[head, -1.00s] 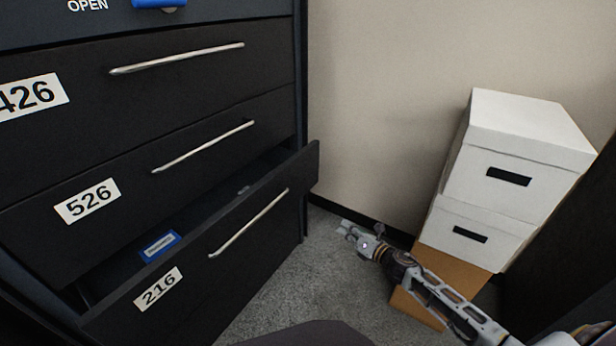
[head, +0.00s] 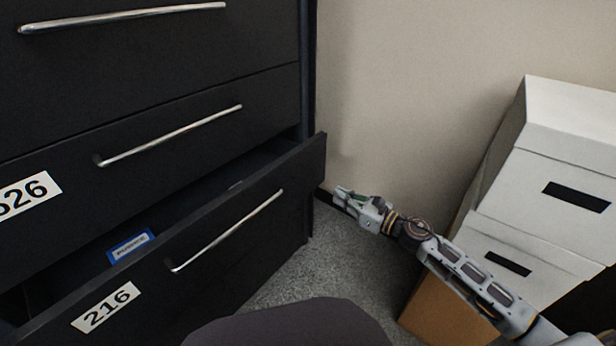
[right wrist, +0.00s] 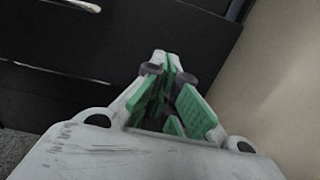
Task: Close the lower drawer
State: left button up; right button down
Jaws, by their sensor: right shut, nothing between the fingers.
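The lower drawer (head: 215,255), black with a silver bar handle and the label 216, stands pulled out of the black cabinet. A blue-framed card (head: 131,246) shows inside it. My right gripper (head: 340,192) is shut and empty, just right of the drawer's right front end in the head view, with a visible gap. In the right wrist view the gripper's green-padded fingers (right wrist: 166,65) point toward a dark front with a silver handle (right wrist: 62,73). Which drawer that is I cannot tell. My left gripper is not in view.
The drawer labelled 526 (head: 150,165) above is shut. White boxes (head: 545,160) stand stacked on a brown box (head: 440,312) at the right. The beige wall (head: 420,80) is behind, and grey carpet (head: 300,270) is clear between drawer and boxes.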

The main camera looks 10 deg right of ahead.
jog(key=shift+r, duration=0.15)
jog(key=shift+w+a, duration=0.15)
jog(key=shift+w, duration=0.05)
dwell(0.3)
send_near(298, 174)
jog(key=shift+x, duration=1.75)
jog(key=shift+b+x, duration=0.3)
jog(key=shift+x, duration=1.2)
jog(key=shift+w+a, duration=0.2)
